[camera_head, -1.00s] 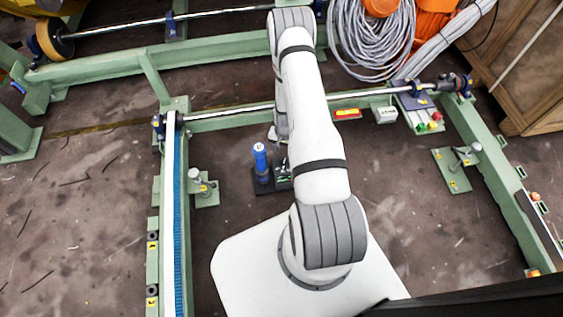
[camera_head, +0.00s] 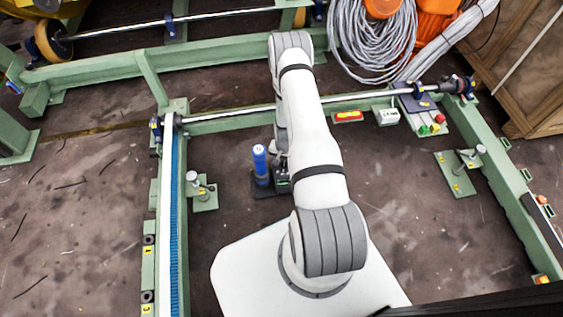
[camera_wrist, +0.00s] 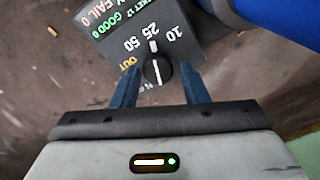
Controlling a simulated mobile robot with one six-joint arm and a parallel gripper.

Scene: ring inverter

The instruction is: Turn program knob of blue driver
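The blue driver stands on the floor in the head view, a blue cylinder (camera_head: 260,163) on a dark base (camera_head: 266,190). In the wrist view, part of its blue cylinder (camera_wrist: 285,18) fills the top right. Its dark panel (camera_wrist: 185,35) carries the numbers 10, 25 and 50 and the words GOOD, FAIL and OUT. The black program knob (camera_wrist: 157,73) has a white line and sits at the panel's near edge. My gripper (camera_wrist: 159,70) is open, with one finger on each side of the knob and visible gaps between. In the head view my arm hides most of the gripper.
A green frame (camera_head: 100,68) runs across the back, with a blue-toothed rail (camera_head: 174,220) on the left. Small green stands (camera_head: 204,196) sit on the floor. A button box (camera_head: 430,122), coiled grey cables (camera_head: 372,40) and a wooden crate (camera_head: 535,80) are at the back right.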

